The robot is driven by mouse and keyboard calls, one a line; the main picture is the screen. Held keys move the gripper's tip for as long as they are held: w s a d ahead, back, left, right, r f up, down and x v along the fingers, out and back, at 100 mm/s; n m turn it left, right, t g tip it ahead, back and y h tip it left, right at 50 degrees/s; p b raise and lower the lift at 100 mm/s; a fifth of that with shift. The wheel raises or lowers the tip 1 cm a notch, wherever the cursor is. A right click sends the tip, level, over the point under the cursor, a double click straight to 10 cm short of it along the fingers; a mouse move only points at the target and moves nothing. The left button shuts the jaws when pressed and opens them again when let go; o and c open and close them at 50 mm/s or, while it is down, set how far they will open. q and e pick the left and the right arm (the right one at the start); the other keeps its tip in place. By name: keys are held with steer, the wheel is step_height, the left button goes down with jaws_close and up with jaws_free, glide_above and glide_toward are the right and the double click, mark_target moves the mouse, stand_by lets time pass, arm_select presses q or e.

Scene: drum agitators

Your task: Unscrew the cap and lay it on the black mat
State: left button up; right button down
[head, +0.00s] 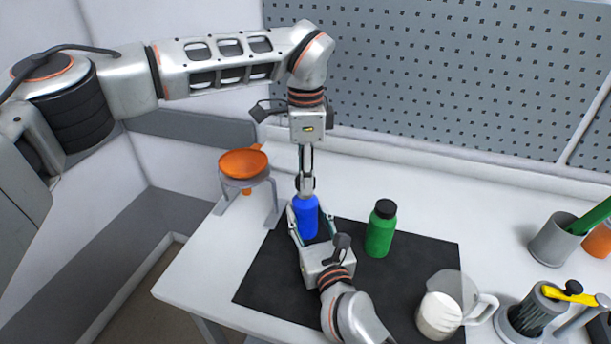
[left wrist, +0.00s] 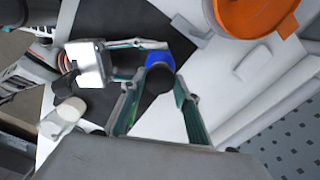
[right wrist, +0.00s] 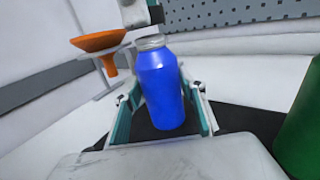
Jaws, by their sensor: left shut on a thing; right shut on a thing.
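The blue bottle (head: 306,218) stands upright on the black mat (head: 265,288). My right gripper (head: 313,237) is shut around its body from the near side. In the right wrist view the blue bottle (right wrist: 160,88) shows a bare, pale neck. My left gripper (head: 305,180) points down right above the bottle. In the left wrist view the black cap (left wrist: 160,80) sits between its fingers, with the blue bottle below it. The cap appears to be off the neck, with a small gap beneath. My left fingers hide part of the cap in the head view.
A green bottle (head: 380,230) with a black cap stands on the mat to the right. An orange funnel (head: 243,163) sits in a grey stand at the left. A clear jug (head: 447,303) overlaps the mat's right corner. The mat's left front is bare.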

arm_select(q)
steer(key=shift+r, duration=2)
arm_select(e)
steer(key=c, duration=1.2)
jaws_free()
steer(key=shift+o, duration=0.2)
